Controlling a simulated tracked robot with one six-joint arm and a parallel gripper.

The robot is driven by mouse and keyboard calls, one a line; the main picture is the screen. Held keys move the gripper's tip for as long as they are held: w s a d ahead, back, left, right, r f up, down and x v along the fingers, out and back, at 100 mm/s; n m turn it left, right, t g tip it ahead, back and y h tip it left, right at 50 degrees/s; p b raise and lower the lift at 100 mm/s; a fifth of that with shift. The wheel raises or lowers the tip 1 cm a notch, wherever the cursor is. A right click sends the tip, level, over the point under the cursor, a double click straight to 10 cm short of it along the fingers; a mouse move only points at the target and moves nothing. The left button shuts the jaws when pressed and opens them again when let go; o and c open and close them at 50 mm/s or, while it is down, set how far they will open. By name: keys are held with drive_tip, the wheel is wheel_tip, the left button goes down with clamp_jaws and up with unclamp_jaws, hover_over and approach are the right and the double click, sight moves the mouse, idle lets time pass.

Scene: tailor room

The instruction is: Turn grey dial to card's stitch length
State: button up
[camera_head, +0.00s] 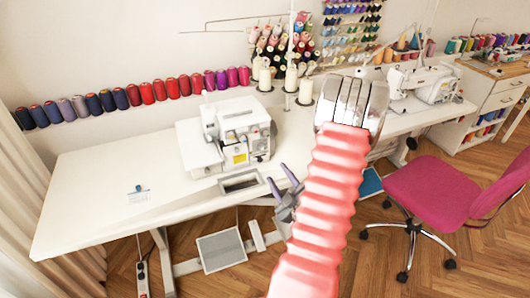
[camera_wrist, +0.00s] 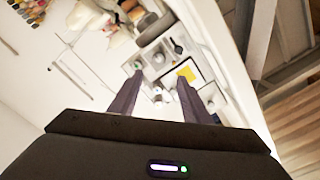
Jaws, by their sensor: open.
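The white sewing machine (camera_head: 232,128) stands on the table, with a yellow label on its front. In the wrist view the machine (camera_wrist: 205,92) shows its yellow label and several small round parts. I cannot tell which of these, if any, is the grey dial. A small pale card with a blue clip (camera_head: 138,191) lies on the table to the left; its writing is too small to read. My gripper (camera_head: 282,181) is open and empty, in front of the machine's lower right. In the wrist view my gripper (camera_wrist: 160,79) has its fingers apart, pointing toward the machine front.
Thread cones (camera_head: 291,80) stand behind the machine. A second sewing machine (camera_head: 428,82) is at the right, with a pink chair (camera_head: 435,190) in front.

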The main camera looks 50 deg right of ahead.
sight(263, 149)
drive_tip(key=shift+s, duration=0.2)
drive_tip(key=x, duration=1.4)
drive_tip(key=shift+r, duration=0.15)
drive_tip(key=shift+c, duration=0.4)
drive_tip(key=c, duration=0.9)
drive_tip(key=shift+s+d, duration=0.1)
drive_tip(key=shift+d, duration=0.15)
drive_tip(key=shift+c, duration=0.3)
drive_tip(key=shift+a, duration=0.25)
